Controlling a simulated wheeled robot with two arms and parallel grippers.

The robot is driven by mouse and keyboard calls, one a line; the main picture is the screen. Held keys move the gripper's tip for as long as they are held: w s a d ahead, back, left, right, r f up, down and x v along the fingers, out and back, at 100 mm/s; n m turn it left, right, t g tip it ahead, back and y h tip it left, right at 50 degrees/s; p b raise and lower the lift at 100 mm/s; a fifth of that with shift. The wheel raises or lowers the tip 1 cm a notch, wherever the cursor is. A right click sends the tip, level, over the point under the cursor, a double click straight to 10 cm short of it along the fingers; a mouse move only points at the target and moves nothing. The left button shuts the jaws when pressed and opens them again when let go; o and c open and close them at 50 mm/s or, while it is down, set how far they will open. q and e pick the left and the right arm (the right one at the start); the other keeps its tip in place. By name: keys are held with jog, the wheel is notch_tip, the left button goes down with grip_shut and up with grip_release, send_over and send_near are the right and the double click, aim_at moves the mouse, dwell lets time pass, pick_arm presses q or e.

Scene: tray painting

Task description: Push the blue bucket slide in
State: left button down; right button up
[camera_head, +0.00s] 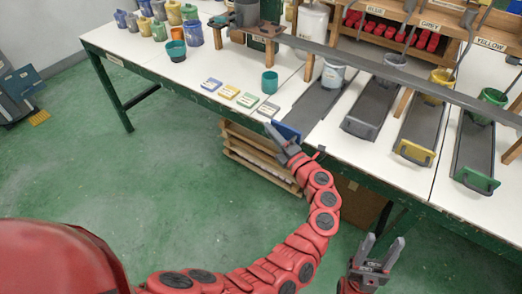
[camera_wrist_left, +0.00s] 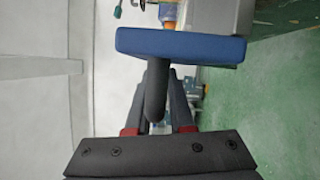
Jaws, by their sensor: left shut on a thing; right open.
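The blue bucket slide (camera_head: 308,108) is a dark tray with a blue front panel (camera_head: 287,131), at the table's front edge in the head view. A pale bucket (camera_head: 332,74) stands toward its back. My left gripper (camera_head: 279,138) is at the blue panel. In the left wrist view the blue panel (camera_wrist_left: 180,46) lies just ahead, and its dark handle (camera_wrist_left: 155,92) runs between the fingers, which are shut on it. My right gripper (camera_head: 377,250) is open and empty, low in front of the table.
Grey (camera_head: 358,128), yellow (camera_head: 414,152) and green (camera_head: 475,179) slide fronts stand to the right. Several small colored cards (camera_head: 228,92) and a teal cup (camera_head: 269,82) lie left of the blue slide. A long grey beam (camera_head: 400,84) crosses above the slides.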

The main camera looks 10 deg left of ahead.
pick_arm(q)
jog(key=shift+w+d+r+b, duration=0.15)
jog(key=shift+w+d+b, duration=0.1)
jog(key=shift+w, duration=0.3)
jog(key=shift+w+d+r+b, duration=0.15)
jog(key=shift+w+b, duration=0.1)
jog(key=shift+w, duration=0.3)
jog(key=c, duration=0.9)
grip_release()
jog(key=shift+s, duration=0.1)
jog(key=shift+o, duration=0.2)
jog(key=shift+f, duration=0.1)
